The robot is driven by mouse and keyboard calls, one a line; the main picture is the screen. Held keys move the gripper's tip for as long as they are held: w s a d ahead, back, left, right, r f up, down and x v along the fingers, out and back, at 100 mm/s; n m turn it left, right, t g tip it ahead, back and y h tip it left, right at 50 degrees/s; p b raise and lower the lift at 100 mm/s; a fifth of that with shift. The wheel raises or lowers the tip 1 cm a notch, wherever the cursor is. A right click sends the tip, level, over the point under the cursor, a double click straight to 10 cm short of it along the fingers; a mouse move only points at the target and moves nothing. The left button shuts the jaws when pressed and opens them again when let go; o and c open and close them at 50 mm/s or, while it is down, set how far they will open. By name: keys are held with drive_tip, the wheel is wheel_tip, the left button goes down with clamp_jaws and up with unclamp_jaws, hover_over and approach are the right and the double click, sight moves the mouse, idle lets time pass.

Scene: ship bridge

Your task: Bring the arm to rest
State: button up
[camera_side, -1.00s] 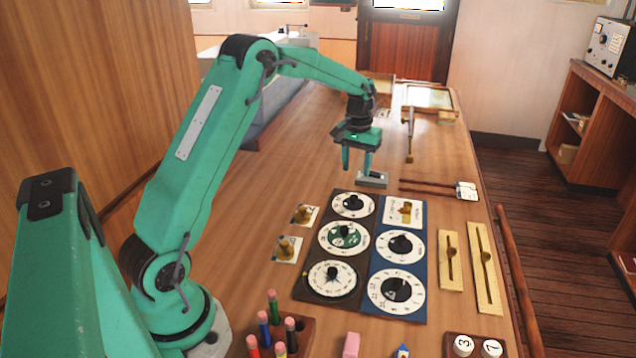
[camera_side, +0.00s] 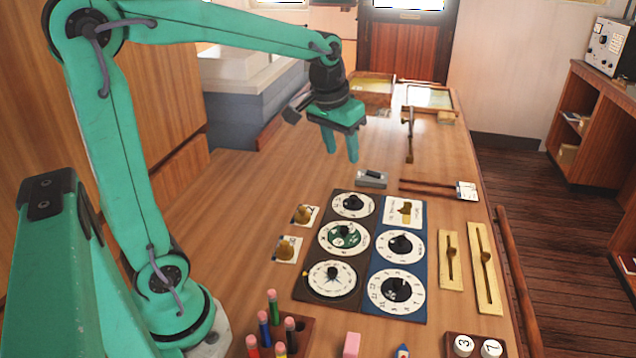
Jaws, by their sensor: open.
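My gripper (camera_side: 341,158) hangs in the air over the wooden table (camera_side: 240,230), fingers pointing down. Its two green fingers are apart with nothing between them. It is above and to the left of a small grey block-like device (camera_side: 371,178) on the table, not touching it. My upper arm stands nearly upright at the left, and my forearm stretches right across the top of the picture.
A dial panel (camera_side: 362,255) lies mid-table, with two brass knobs (camera_side: 287,249) to its left and brass sliders (camera_side: 451,260) to its right. A pencil holder (camera_side: 304,335) stands in front. Trays (camera_side: 372,87) lie at the back. The table's left side is clear.

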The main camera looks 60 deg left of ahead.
drive_tip(key=s+d+f+m+t, duration=0.1)
drive_tip(key=s+d, duration=0.5)
drive_tip(key=s, duration=0.9)
drive_tip(key=shift+s+d+m+t+h, duration=0.15)
drive_tip(key=shift+s+m+t+h, duration=0.2)
drive_tip(key=shift+m+t, duration=0.55)
